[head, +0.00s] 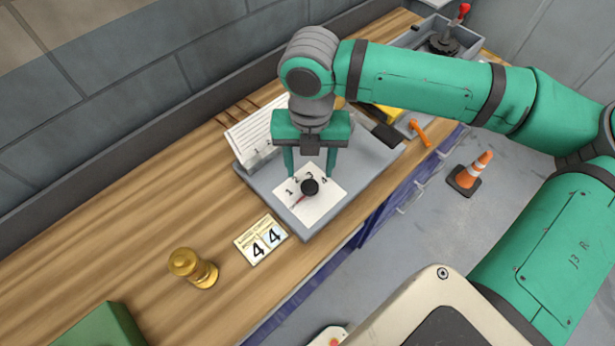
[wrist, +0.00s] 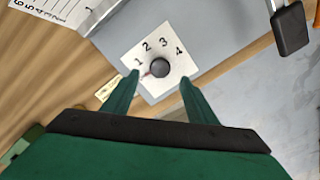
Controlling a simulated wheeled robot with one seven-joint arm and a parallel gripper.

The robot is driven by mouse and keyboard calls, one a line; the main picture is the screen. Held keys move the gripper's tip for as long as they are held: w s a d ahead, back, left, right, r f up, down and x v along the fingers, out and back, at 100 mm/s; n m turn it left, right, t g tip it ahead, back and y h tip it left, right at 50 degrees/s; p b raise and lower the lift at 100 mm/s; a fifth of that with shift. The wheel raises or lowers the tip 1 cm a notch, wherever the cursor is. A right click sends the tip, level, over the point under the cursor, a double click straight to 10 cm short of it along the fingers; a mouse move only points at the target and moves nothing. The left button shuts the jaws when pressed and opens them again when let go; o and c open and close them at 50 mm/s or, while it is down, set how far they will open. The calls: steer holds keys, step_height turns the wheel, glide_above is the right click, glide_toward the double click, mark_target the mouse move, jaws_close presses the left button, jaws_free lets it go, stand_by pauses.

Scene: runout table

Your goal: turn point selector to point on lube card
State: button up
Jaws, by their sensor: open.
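The point selector is a round black knob (head: 310,187) with a red pointer, on a white plate (head: 322,207) marked 1 to 4. Its pointer aims to the lower left, just below the 1. The knob also shows in the wrist view (wrist: 159,68). My gripper (head: 310,172) is open, pointing down at the plate. In the wrist view its fingertips (wrist: 160,80) stand either side of the knob's near side, apart from it; their height above the plate is unclear.
A brass-coloured stamp-like piece (head: 193,268) and a green block (head: 103,328) stand on the wooden table to the left. A white numbered rack (head: 255,135) stands behind the plate. An orange handle (head: 420,132) and a grey tray (head: 455,40) lie to the right.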

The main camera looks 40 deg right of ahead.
mark_target(310, 186)
step_height(310, 186, down, 7)
steer(key=shift+r, duration=0.15)
steer(key=shift+c, duration=0.6)
steer(key=c, duration=0.9)
